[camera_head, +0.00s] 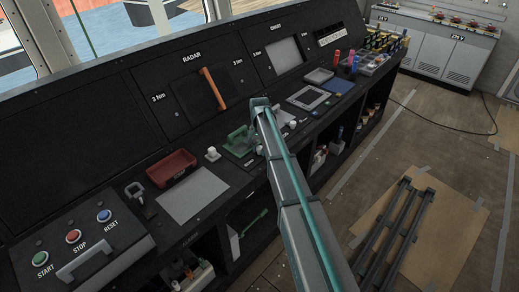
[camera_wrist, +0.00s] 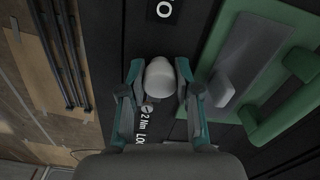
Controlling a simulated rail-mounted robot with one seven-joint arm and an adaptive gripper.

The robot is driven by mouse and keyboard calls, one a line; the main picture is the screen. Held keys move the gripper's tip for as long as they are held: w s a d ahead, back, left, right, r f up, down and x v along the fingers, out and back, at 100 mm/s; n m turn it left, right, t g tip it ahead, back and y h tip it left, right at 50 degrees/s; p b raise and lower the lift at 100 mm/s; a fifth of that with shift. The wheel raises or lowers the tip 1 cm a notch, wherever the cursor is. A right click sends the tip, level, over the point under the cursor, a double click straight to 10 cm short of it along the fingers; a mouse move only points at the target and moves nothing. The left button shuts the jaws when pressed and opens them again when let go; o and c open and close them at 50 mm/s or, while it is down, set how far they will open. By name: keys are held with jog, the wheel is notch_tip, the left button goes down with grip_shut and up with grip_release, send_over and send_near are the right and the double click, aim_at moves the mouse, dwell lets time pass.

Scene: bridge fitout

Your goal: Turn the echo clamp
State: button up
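A rounded white knob (camera_wrist: 160,78) stands on the dark console in the wrist view, beside lettering that reads "2 Nm" and a cut-off "LO". I take it to be the echo clamp, though its name is not readable. My gripper (camera_wrist: 159,68) has one teal-and-grey finger on each side of the knob. The fingers are apart, with the knob between their tips. They are very close to its sides, and I cannot make out firm contact. In the head view my arm hides the fingers and most of this spot.
A green frame (camera_wrist: 247,60) with a grey plate lies right of the knob in the wrist view; it also shows in the head view (camera_head: 238,140). Another white knob (camera_head: 212,153), a red tray (camera_head: 171,168) and a button box (camera_head: 76,250) stand left along the console.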

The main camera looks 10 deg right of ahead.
grip_shut()
jog(key=shift+n, duration=0.4)
jog(key=n+b, duration=0.1)
jog(key=n, duration=0.2)
jog(key=n+b, duration=0.1)
jog(key=n, duration=0.4)
jog(key=n+b, duration=0.1)
jog(key=n, duration=0.8)
jog(key=shift+b, duration=0.35)
jog(key=o, duration=0.7)
grip_release()
